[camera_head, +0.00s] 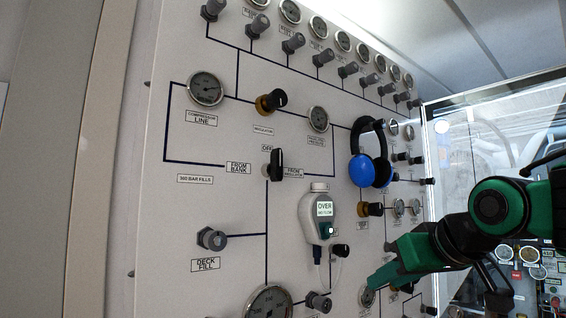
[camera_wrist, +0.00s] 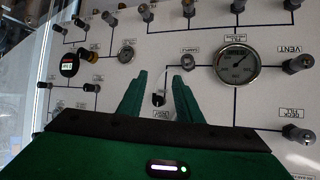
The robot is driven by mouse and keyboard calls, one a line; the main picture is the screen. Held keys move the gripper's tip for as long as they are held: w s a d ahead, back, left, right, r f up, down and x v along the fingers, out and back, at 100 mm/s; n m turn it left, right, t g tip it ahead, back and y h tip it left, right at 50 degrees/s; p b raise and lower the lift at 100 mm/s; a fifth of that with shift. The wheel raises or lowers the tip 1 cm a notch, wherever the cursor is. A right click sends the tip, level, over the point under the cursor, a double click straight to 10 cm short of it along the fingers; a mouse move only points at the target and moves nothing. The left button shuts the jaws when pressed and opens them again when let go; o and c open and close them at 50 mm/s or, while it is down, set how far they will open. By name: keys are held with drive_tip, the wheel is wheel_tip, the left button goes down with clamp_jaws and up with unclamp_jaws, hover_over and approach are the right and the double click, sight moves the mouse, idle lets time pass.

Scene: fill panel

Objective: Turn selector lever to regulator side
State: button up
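The selector lever (camera_head: 276,165) is a black handle on the grey panel (camera_head: 215,135), standing roughly upright below the OFF label. The FROM BANK label (camera_head: 238,168) is to its left, and the FROM REGULATOR label (camera_head: 293,173) is to its right. My gripper (camera_head: 372,284) is to the lower right of the lever, well apart from it. In the wrist view my gripper (camera_wrist: 163,80) has two green fingers spread apart with nothing held. A small black knob (camera_wrist: 158,99) shows between them, beyond the fingers. I cannot make out the selector lever in the wrist view.
Blue headphones (camera_head: 371,165) hang on the panel right of the lever. A white handheld device (camera_head: 318,215) with a cable hangs below the lever. A large gauge (camera_head: 268,303) and several protruding knobs are nearby. A glass-sided case (camera_head: 480,120) stands at the right.

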drive_tip(key=s+a+r+n+t+y, duration=0.1)
drive_tip(key=a+r+y, duration=0.1)
drive_tip(key=a+r, duration=0.35)
drive_tip(key=s+a+r+n+t+y, duration=0.1)
drive_tip(key=a+r+n+y, duration=0.15)
drive_tip(key=r, duration=0.55)
drive_tip(key=n+t+y, duration=0.1)
drive_tip(key=t+y, duration=0.1)
drive_tip(key=y, duration=0.1)
approach(280, 156)
drive_tip(key=x, duration=0.9)
drive_tip(key=shift+w, duration=0.1)
clamp_jaws()
